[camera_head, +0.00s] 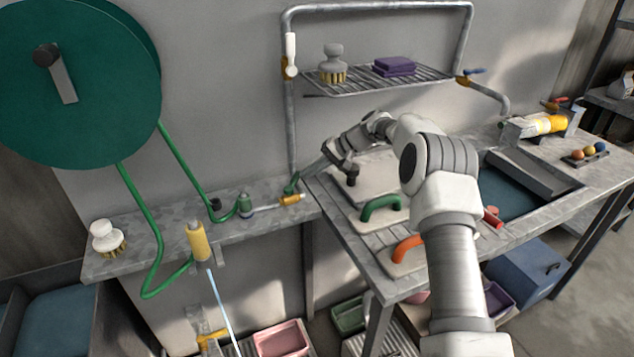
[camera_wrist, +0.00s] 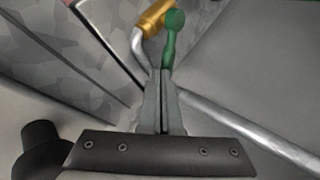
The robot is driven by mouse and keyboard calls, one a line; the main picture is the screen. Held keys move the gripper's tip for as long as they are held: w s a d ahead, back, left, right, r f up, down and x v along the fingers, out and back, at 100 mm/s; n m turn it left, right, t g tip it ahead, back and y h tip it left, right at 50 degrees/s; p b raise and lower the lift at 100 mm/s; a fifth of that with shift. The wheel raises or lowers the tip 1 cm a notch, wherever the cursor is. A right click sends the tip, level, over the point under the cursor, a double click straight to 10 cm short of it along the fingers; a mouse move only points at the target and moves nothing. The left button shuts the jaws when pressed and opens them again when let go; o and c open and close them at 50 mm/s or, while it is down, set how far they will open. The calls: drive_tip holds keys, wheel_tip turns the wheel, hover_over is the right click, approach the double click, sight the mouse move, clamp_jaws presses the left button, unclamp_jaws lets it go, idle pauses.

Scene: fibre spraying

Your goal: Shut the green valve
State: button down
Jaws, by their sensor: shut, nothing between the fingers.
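The green valve has a brass body (camera_head: 291,200) on the pipe by the wall, with a green lever (camera_head: 292,184) above it. In the wrist view, the brass body (camera_wrist: 155,18) is at the top and the green lever (camera_wrist: 173,35) points from its round knob down toward my fingertips. My gripper (camera_head: 304,178) is close to the lever, on its right in the head view. In the wrist view, my gripper (camera_wrist: 164,75) is shut and empty, its tips at the lever's lower end. I cannot tell whether they touch it.
A green hose reel (camera_head: 110,110) hangs at left; its hose reaches a yellow nozzle (camera_head: 199,241) with a pale blue stream below. A wire shelf (camera_head: 350,87) is above. Green (camera_head: 382,204) and orange (camera_head: 408,247) handles stand on the counter beneath my arm.

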sight(295, 172)
drive_tip(key=shift+w+a+p, duration=0.4)
drive_tip(key=shift+w+a, duration=0.4)
drive_tip(key=shift+a, duration=0.35)
drive_tip(key=shift+w+a, duration=0.15)
drive_tip(key=shift+a, duration=0.35)
drive_tip(key=shift+w+a, duration=0.15)
drive_tip(key=shift+a, duration=0.5)
